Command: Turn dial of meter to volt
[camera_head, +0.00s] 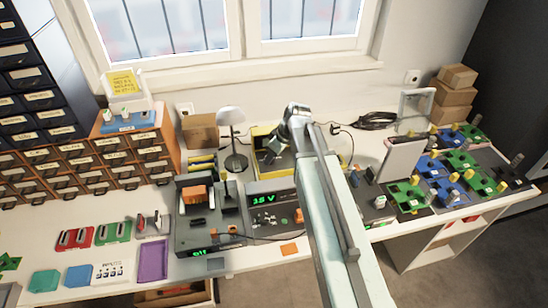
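Two grey instruments stand side by side at the front middle of the bench. One (182,238) has a small green display that seems to read off. I cannot tell for sure which is the meter, and no dial can be made out clearly. My gripper (270,154) is behind the instruments, over a yellow-edged tray (258,131), apart from both. Its fingers are too small to read. My arm hides the bench right of the instruments.
A grey lamp (231,116) and a cardboard box (200,131) stand behind the instruments. Drawer cabinets (130,158) fill the left. Green and blue boards (408,197) lie at the right. An orange piece (289,249) lies at the front edge.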

